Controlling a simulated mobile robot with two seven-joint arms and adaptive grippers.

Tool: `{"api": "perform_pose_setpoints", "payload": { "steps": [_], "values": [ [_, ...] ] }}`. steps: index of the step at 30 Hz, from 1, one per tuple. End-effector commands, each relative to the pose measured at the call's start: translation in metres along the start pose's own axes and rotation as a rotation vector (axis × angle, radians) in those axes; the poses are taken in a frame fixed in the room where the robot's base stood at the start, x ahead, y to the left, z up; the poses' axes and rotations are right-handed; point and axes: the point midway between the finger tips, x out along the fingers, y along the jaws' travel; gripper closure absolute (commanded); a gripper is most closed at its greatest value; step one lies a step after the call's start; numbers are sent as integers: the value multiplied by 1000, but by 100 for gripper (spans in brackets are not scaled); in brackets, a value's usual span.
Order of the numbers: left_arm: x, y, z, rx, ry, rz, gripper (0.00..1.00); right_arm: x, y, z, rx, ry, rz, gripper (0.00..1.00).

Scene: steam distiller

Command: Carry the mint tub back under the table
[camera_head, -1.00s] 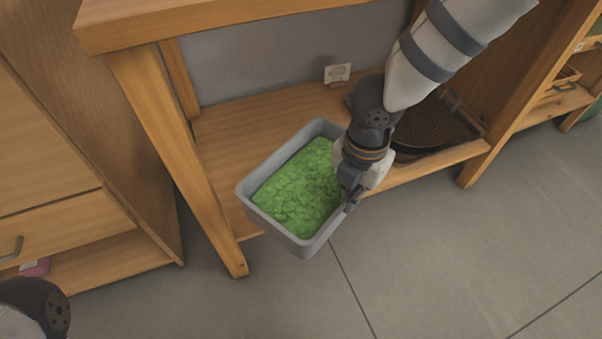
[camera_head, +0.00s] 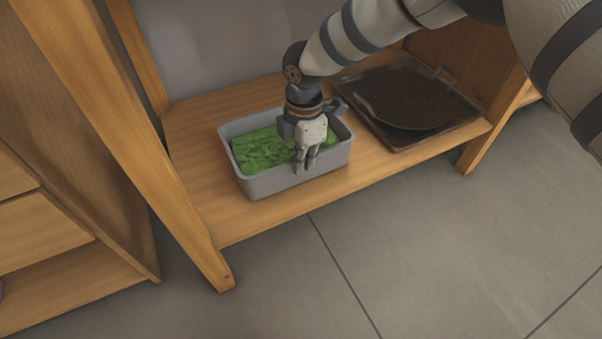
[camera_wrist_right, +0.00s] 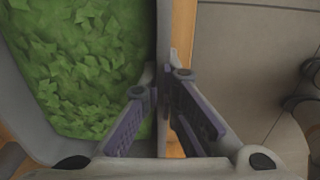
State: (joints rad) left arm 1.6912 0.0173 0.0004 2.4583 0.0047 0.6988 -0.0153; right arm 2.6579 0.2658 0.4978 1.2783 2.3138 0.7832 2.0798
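The mint tub is a grey rectangular tub (camera_head: 252,186) filled with green leaves (camera_head: 262,150). In the head view it is level on, or very close above, the left part of the wooden lower shelf (camera_head: 200,205) under the table. My right gripper (camera_head: 306,168) is at its front wall. In the right wrist view the gripper (camera_wrist_right: 164,90) has one finger inside and one outside the tub wall, closed on it. The leaves (camera_wrist_right: 85,60) fill the left of that view. The hand hides part of the front rim. My left gripper is out of view.
A dark tray (camera_head: 440,139) with a round perforated plate (camera_head: 405,97) lies on the shelf right of the tub. A table leg (camera_head: 165,170) and a wooden cabinet (camera_head: 85,130) stand at the left. Grey floor (camera_head: 400,240) lies open in front.

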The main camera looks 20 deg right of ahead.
Motion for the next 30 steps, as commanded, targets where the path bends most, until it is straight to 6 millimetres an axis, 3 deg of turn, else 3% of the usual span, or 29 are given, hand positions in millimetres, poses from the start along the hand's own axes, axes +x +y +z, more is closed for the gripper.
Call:
{"api": "perform_pose_setpoints", "payload": {
  "steps": [5,14,18,26,30],
  "values": [
    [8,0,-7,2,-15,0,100,32,0,0,0,-1,-1,100],
    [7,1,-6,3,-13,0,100,32,0,0,0,-1,1,100],
    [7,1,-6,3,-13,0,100,33,-1,1,0,-1,-1,75],
    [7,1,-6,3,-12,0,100,32,-1,1,0,-1,-1,75],
    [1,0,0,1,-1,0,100,8,-1,0,0,-1,4,75]
  ]
}}
